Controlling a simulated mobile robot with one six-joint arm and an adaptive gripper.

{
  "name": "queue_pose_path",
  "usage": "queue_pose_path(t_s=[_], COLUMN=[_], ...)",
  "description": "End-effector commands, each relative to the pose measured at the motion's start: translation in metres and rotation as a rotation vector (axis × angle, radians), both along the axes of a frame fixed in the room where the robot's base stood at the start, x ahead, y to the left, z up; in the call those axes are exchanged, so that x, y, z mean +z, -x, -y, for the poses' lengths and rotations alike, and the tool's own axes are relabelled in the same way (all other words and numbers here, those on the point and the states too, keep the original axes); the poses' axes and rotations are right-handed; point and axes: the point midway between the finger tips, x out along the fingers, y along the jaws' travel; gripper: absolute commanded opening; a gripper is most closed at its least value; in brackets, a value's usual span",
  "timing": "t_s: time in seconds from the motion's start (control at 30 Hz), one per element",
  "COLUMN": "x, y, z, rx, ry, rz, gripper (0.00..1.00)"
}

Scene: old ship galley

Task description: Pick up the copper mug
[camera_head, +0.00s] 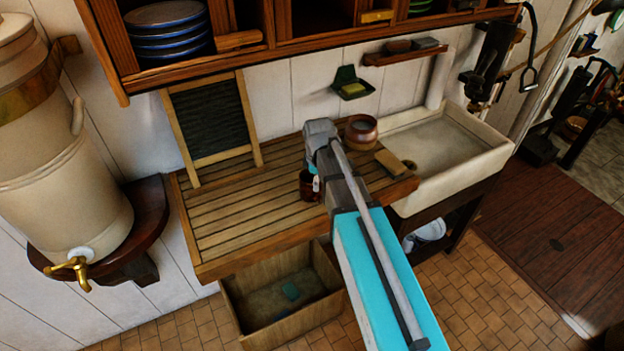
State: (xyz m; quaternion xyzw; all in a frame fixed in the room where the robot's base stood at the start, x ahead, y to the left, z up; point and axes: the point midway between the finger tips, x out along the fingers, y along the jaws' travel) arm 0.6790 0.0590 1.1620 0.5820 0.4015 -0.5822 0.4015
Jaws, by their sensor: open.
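A small dark reddish-brown mug (306,188) stands on the slatted wooden counter (235,220), near its front edge; it looks like the copper mug, partly covered by my arm. My gripper (316,182) is at the end of my turquoise and grey arm, pointing down right at this mug. Its fingers are mostly hidden, and I cannot tell whether they touch the mug. The gripper is open. A rounder copper-brown pot (361,133) with a grey inside stands farther back on the counter.
A sponge-like tan block (390,163) lies by the white sink (484,160) at the right. A washboard (212,118) leans on the wall at the back left. A wooden bin (328,268) stands below. Shelves with plates (170,30) overhang the counter.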

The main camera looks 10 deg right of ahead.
Motion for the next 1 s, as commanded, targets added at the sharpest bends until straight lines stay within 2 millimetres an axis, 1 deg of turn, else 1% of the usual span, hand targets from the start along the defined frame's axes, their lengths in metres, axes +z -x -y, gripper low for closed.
queue_pose_path(t_s=[0.03, 0.1, 0.2, 0.33, 0.5, 0.87, 1.0], x=[0.018, 0.029, 0.043, 0.055, 0.060, 0.059, 0.055], y=[-0.008, -0.015, -0.024, -0.032, -0.035, -0.035, -0.035], z=[-0.004, -0.008, -0.013, -0.017, -0.020, -0.020, -0.020], rx=[0.042, 0.103, 0.184, 0.262, 0.310, 0.314, 0.314], ry=[0.000, 0.000, 0.000, 0.000, 0.000, 0.000, 0.000], rz=[0.000, 0.000, 0.000, 0.000, 0.000, 0.000, 0.000], gripper=[0.44, 0.44, 0.44, 0.44, 0.44, 0.44, 0.44])
